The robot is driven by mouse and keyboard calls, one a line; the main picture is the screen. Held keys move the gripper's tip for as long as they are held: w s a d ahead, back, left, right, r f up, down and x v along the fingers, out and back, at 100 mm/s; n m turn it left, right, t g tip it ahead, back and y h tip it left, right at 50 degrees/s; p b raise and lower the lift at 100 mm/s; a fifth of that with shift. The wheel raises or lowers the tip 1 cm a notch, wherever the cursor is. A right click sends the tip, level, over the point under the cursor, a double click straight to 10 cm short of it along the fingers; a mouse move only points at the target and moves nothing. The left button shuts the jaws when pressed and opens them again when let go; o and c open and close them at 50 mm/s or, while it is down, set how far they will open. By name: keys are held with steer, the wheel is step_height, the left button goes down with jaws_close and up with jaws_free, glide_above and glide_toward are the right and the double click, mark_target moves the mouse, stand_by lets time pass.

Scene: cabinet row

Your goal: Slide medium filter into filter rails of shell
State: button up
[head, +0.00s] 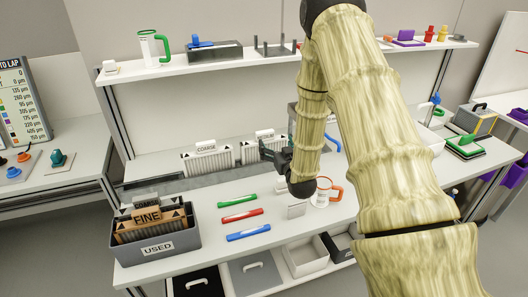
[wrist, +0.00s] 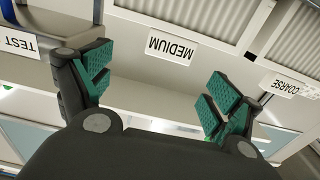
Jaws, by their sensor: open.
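In the wrist view a tag reading MEDIUM, upside down, sits at the edge of a white pleated filter (wrist: 185,14). In the head view a pleated filter (head: 258,151) stands on the bench beside my gripper; its label is too small to read, but its place fits the medium one. My gripper (wrist: 157,84) is open and empty, its green-padded fingers apart below the MEDIUM tag in the picture. A TEST tag (wrist: 18,43) is at the wrist view's left. I cannot identify the shell; my arm hides part of the bench.
A COARSE filter (head: 207,164) stands to the left. A USED bin (head: 156,247) holds used filters at the front left. Green (head: 238,200), red (head: 242,215) and blue (head: 248,233) bars lie in front. A mug (head: 324,193) stands right of my gripper.

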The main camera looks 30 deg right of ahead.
mark_target(266, 133)
steer(key=w, duration=0.4)
steer(key=shift+a+f+p, duration=0.1)
steer(key=shift+a+p, duration=0.1)
steer(key=shift+p, duration=0.1)
steer(key=shift+w+d, duration=0.15)
steer(key=shift+w, duration=0.1)
steer(key=shift+p+x, duration=1.25)
steer(key=shift+x, duration=1.1)
steer(key=c, duration=1.6)
